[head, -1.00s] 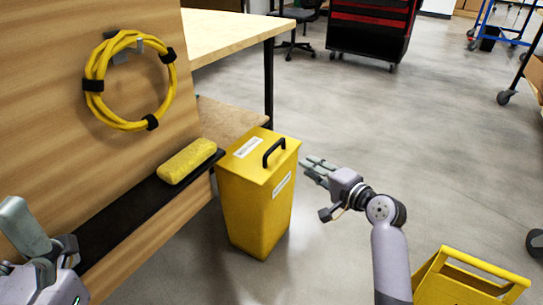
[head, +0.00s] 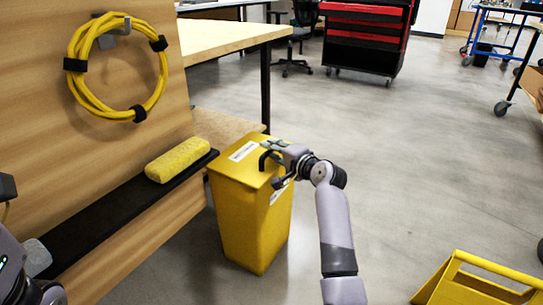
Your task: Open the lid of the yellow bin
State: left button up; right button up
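The yellow bin (head: 245,225) stands upright on the floor beside the wooden panel. Its yellow lid (head: 228,166) lies closed on top and carries a white label. A black handle (head: 265,163) stands on the lid, partly covered by my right gripper (head: 270,150). That gripper is at the handle from the right, with its fingers over the lid. I cannot tell whether the fingers are closed on the handle or only beside it.
A yellow sponge-like block (head: 178,159) lies on a black shelf (head: 120,208) left of the bin. A coiled yellow cable (head: 72,88) hangs on the panel. A table (head: 225,38) stands behind the bin. Another yellow object (head: 470,285) is at lower right.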

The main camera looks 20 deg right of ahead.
jog(key=shift+w+a, duration=0.1)
jog(key=shift+w, duration=0.1)
grip_shut()
dwell(0.6)
